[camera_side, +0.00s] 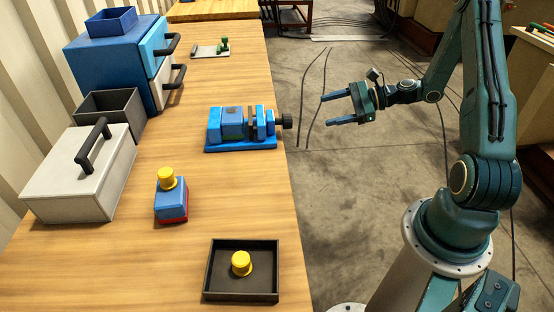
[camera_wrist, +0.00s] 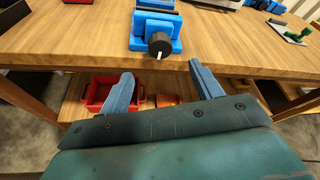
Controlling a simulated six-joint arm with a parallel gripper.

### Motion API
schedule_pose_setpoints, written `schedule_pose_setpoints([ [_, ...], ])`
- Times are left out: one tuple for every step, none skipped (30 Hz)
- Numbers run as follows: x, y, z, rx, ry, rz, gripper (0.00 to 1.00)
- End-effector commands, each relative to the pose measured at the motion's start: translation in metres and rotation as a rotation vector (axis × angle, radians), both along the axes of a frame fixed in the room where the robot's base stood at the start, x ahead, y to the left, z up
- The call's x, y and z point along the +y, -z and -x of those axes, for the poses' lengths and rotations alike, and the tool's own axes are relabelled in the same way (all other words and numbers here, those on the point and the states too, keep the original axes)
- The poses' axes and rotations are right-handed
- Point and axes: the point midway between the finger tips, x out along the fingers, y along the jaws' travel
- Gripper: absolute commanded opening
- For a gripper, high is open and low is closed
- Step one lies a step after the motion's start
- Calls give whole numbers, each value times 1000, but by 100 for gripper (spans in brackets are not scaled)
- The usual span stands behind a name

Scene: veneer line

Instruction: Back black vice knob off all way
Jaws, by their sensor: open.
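The blue vice (camera_side: 240,130) sits on the wooden table near its right edge. Its black knob (camera_side: 287,121) sticks out past that edge towards my arm. In the wrist view the knob (camera_wrist: 159,45) faces me and has a white mark pointing down. The front of the vice (camera_wrist: 150,22) shows behind it. My gripper (camera_side: 338,109) is open and empty. It hangs off the table, to the right of the knob and apart from it. In the wrist view its two fingers (camera_wrist: 160,84) are spread wide, below the knob in the picture.
On the table (camera_side: 225,190) stand a blue drawer box (camera_side: 110,60), a grey lidded box (camera_side: 75,185), a dark open bin (camera_side: 118,103), a blue block with a yellow knob (camera_side: 171,205) and a black tray (camera_side: 240,292). A red bin (camera_wrist: 98,92) sits on a shelf under the table.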

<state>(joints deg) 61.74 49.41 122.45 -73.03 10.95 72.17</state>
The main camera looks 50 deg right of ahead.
Motion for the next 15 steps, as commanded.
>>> schedule_pose_setpoints([
  [1, 0, 1, -14, 4, 16, 65],
  [1, 0, 2, -24, 4, 27, 65],
  [2, 1, 2, -36, 5, 41, 65],
  [3, 1, 3, -45, 5, 51, 65],
  [3, 1, 3, -54, 6, 63, 65],
  [4, 1, 4, -66, 8, 77, 65],
  [4, 1, 5, -74, 9, 89, 65],
  [5, 2, 5, -83, 9, 100, 65],
  [5, 2, 6, -95, 10, 116, 65],
  [6, 2, 7, -102, 12, 127, 65],
  [6, 2, 7, -111, 13, 138, 65],
  [7, 2, 8, -120, 14, 152, 65],
  [7, 3, 8, -126, 15, 162, 65],
  [7, 3, 9, -134, 16, 173, 65],
  [8, 3, 9, -142, 18, 185, 65],
])
